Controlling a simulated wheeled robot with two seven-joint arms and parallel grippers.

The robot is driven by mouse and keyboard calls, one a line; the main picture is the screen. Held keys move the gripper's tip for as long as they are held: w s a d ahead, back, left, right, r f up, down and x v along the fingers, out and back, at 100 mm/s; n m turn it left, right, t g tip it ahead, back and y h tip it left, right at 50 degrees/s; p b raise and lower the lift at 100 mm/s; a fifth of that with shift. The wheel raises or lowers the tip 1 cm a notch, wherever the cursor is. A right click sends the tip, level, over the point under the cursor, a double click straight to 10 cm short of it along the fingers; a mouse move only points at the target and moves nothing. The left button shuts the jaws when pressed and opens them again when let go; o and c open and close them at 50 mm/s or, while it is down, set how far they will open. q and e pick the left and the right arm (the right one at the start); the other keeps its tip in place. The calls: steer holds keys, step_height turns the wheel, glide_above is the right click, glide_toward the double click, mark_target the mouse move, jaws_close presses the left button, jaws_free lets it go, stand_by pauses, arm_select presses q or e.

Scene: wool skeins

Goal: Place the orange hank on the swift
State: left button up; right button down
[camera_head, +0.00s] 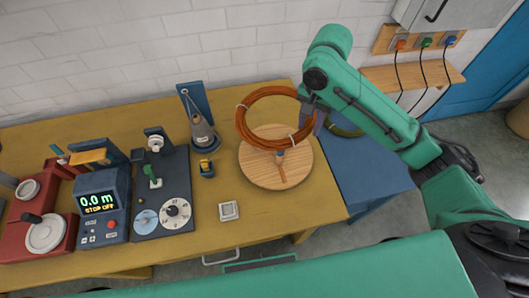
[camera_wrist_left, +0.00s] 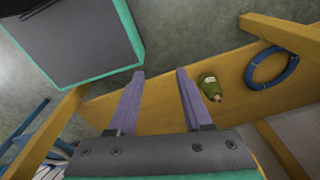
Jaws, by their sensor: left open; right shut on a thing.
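The orange hank (camera_head: 243,126) is a ring of orange-brown strands with pale ties. My right gripper (camera_head: 306,112) is shut on its right side in the head view. The hank appears over the back part of the swift (camera_head: 268,176), a round wooden disc with a small peg near its middle. The hank looks raised and tilted; I cannot tell whether it touches the swift. My left gripper (camera_wrist_left: 161,92) is open and empty in the left wrist view, with two purple fingers. It does not show in the head view.
A blue meter box (camera_head: 101,205) stands further left. The left wrist view shows a blue ring (camera_wrist_left: 250,72) and a green bottle-like thing (camera_wrist_left: 210,86).

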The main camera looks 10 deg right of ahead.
arm_select(q)
steer(key=shift+w+d, duration=0.1)
steer(key=shift+d, duration=1.05)
arm_select(e)
steer(key=f, duration=0.6)
steer(key=d+f, duration=0.1)
steer(key=f, duration=1.3)
steer(key=shift+d+f, duration=0.15)
steer(key=shift+d, duration=0.05)
steer(key=c, duration=0.5)
jaws_free()
steer(key=shift+f, duration=0.1)
arm_select(q)
steer(key=shift+f+b, duration=0.2)
steer(key=shift+b, duration=0.1)
arm_select(e)
step_height(320, 180, up, 12)
